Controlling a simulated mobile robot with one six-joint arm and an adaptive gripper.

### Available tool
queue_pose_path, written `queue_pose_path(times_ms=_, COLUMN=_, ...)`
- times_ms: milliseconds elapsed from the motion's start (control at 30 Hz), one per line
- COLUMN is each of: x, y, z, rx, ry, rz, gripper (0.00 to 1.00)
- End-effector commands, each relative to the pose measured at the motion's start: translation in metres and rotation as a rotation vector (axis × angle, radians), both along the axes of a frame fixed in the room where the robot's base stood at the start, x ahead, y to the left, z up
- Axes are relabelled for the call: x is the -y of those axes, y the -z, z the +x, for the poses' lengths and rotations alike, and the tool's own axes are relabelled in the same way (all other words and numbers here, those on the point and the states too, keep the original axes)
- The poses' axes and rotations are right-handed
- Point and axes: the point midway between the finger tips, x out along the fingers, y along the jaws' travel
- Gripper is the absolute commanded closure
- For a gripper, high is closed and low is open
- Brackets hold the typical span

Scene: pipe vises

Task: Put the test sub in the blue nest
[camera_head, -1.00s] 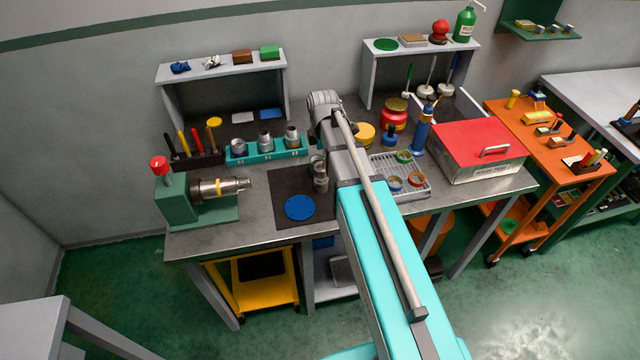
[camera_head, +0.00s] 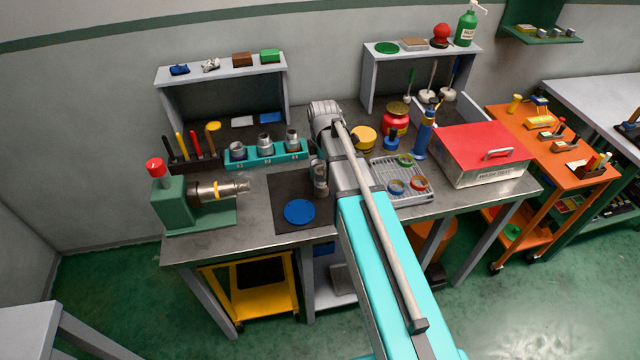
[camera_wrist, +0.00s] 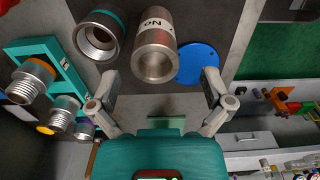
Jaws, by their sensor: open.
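Two steel cylinders stand on a dark mat in the wrist view: one with a white lettered band (camera_wrist: 154,42) and one with a teal band (camera_wrist: 99,36). I cannot tell for certain which is the test sub. My gripper (camera_wrist: 159,88) is open and empty, its fingers short of the lettered cylinder, which lies ahead between their lines. A steel cylinder (camera_head: 319,181) shows beside my arm in the head view; the fingertips are hidden there. A blue ring (camera_head: 397,187), probably the blue nest, lies in the grey ribbed tray (camera_head: 389,165), beside red and green rings.
A flat blue disc (camera_head: 299,212) lies on the dark mat (camera_head: 284,187). A teal rack (camera_head: 238,159) holds three fittings. A green vise (camera_head: 177,205) holds a pipe at left. A red-lidded box (camera_head: 483,150) and blue bottle (camera_head: 424,137) stand by the tray.

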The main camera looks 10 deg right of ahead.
Motion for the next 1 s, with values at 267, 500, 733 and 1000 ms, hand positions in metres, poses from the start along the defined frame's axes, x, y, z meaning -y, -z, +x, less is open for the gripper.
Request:
queue_pose_path(times_ms=267, x=-0.001, y=0.02, z=0.003, rx=0.0, ry=0.001, rz=0.0, gripper=0.0)
queue_pose_path(times_ms=500, x=-0.002, y=0.038, z=0.005, rx=0.0, ry=0.001, rz=0.0, gripper=0.0)
queue_pose_path(times_ms=733, x=-0.002, y=0.049, z=0.005, rx=0.0, ry=0.001, rz=0.0, gripper=0.0)
queue_pose_path(times_ms=1000, x=-0.002, y=0.05, z=0.005, rx=0.0, ry=0.002, rz=0.0, gripper=0.0)
